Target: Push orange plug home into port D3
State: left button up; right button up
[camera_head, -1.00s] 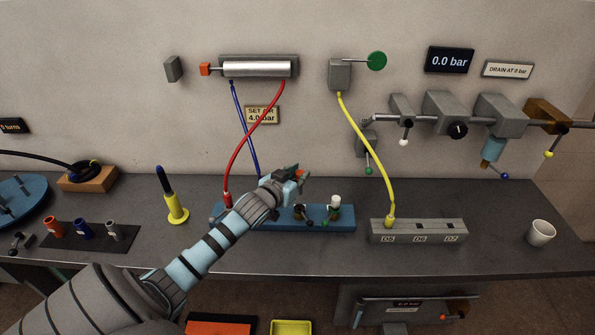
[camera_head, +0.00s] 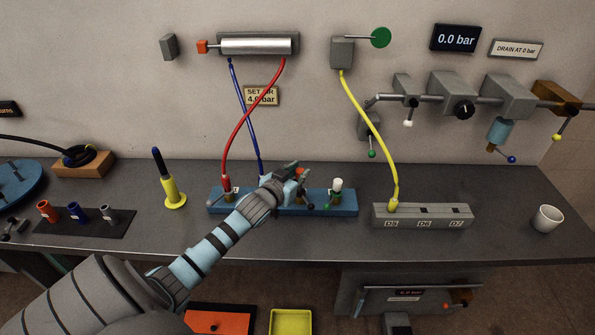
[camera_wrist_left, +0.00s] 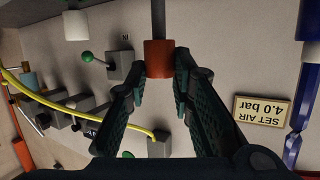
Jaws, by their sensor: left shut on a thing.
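My left gripper (camera_head: 300,178) is shut on an orange plug (camera_wrist_left: 158,58); in the head view only a bit of orange (camera_head: 300,171) shows between the fingers. The left wrist view, which is upside down, shows the plug between the fingertips with a grey rod (camera_wrist_left: 158,18) running from it toward the picture's top. The gripper is just above the middle of a blue port block (camera_head: 347,208). My right gripper is not in view.
A red hose (camera_head: 228,150) ends in the block's left port. A blue hose (camera_head: 247,130) runs down behind my gripper. A white-topped fitting (camera_head: 337,187) stands on the block's right. A grey block (camera_head: 440,215) with a yellow hose (camera_head: 375,130) and a white cup (camera_head: 547,219) stand farther right.

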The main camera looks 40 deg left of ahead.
pick_arm(q)
jog(key=shift+r, duration=0.15)
jog(key=shift+p, duration=0.35)
dwell(0.6)
jog(key=shift+p, duration=0.35)
dwell(0.5)
jog(key=shift+f+b, duration=1.2)
jog(key=shift+f, duration=0.85)
